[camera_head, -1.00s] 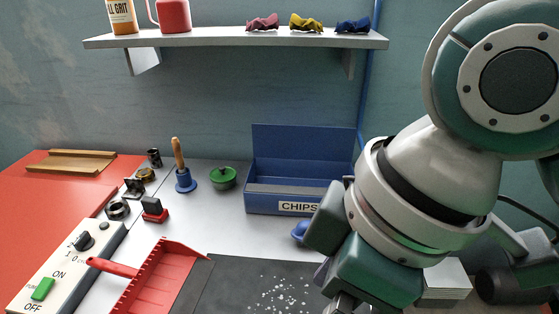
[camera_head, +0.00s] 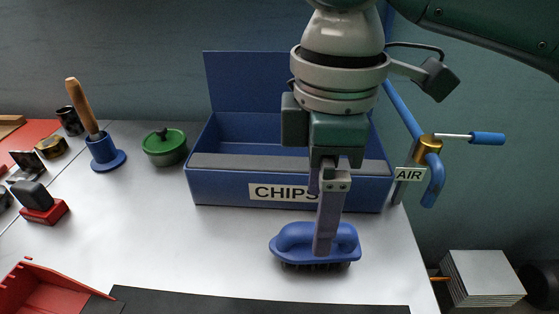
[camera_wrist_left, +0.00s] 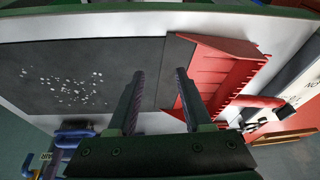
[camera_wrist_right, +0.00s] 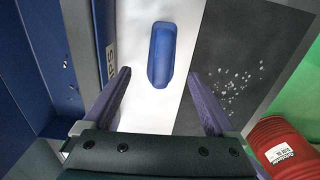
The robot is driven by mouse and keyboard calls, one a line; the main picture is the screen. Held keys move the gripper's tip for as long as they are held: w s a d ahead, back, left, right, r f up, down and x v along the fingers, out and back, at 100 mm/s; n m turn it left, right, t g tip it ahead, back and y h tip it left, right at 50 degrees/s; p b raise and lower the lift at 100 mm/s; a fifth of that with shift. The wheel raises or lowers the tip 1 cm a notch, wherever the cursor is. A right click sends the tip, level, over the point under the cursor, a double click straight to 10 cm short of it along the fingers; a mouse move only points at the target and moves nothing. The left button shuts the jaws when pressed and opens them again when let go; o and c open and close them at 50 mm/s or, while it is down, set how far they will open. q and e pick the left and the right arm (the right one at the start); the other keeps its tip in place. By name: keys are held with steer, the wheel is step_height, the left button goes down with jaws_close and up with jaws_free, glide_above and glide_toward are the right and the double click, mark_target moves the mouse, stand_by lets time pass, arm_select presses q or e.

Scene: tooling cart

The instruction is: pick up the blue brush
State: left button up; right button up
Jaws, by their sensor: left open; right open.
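The blue brush (camera_head: 295,240) lies bristles down on the white cart top, in front of the blue CHIPS box. My right gripper (camera_head: 325,250) points down at it, its near finger covering part of the brush's middle. In the right wrist view the blue brush (camera_wrist_right: 162,50) shows ahead, between the lines of the two spread fingers of the right gripper (camera_wrist_right: 158,75); I cannot tell if they touch it. My left gripper (camera_wrist_left: 160,75) is open and empty, facing the dark mat and the red dustpan. It is out of the head view.
The CHIPS box (camera_head: 220,190) stands right behind the brush. A blue AIR pipe with a valve (camera_head: 430,150) rises at right. A green pot (camera_head: 165,148) and a wooden-handled blue tool (camera_head: 102,150) stand left. The dark mat (camera_head: 250,305) and red dustpan (camera_head: 40,295) lie in front.

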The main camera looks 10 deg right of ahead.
step_height(320, 180, down, 5)
steer(key=shift+s+f+b, duration=0.1)
steer(key=shift+s+b, duration=0.05)
steer(key=shift+b, duration=0.15)
jaws_close()
stand_by(0.6)
